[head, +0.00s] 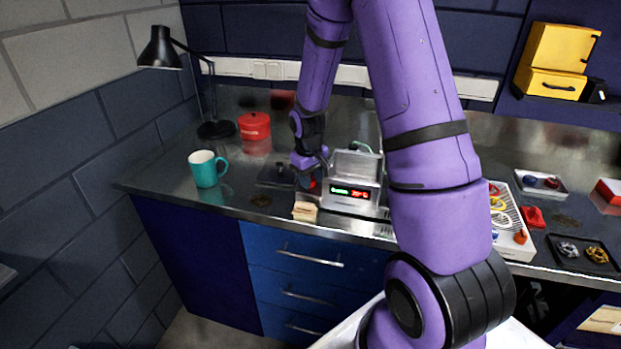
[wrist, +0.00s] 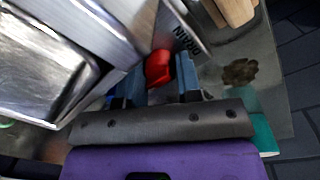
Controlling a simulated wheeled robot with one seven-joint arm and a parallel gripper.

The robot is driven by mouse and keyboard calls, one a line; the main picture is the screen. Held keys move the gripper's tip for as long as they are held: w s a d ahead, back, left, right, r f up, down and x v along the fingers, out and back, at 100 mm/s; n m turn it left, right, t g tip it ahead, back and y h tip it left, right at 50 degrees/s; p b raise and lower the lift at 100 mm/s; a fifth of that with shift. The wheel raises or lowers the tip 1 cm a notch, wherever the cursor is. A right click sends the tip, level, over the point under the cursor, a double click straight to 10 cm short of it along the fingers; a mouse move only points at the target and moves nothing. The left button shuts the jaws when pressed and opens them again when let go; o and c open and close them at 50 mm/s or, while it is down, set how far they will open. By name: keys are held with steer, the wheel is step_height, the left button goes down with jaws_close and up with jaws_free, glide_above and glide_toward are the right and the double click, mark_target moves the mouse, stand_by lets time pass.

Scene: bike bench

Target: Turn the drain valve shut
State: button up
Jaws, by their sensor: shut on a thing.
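The red drain valve handle (wrist: 158,67) sticks out from the side of a silver metal machine (head: 353,192), beside a plate lettered "DRAIN" (wrist: 187,36). A little of its red shows in the head view (head: 312,185). My gripper (wrist: 160,80) is at the handle, with one blue finger on each side, shut on it. In the head view my gripper (head: 306,180) is low at the machine's left side. The machine's front has a lit display with green and red text. The valve's stem is hidden, so I cannot tell how far it is turned.
A teal mug (head: 205,169), a red pot (head: 254,127) and a black lamp (head: 161,50) stand left of my gripper. A small wooden block (head: 305,211) lies near the bench's front edge. A dark stain (wrist: 239,72) marks the bench. Trays with small parts are at the right.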

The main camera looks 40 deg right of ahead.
steer(key=shift+w, duration=0.1)
steer(key=o, duration=0.6)
steer(key=shift+r, duration=0.1)
steer(key=r, duration=1)
steer(key=shift+a+r, duration=0.35)
steer(key=shift+a, duration=0.05)
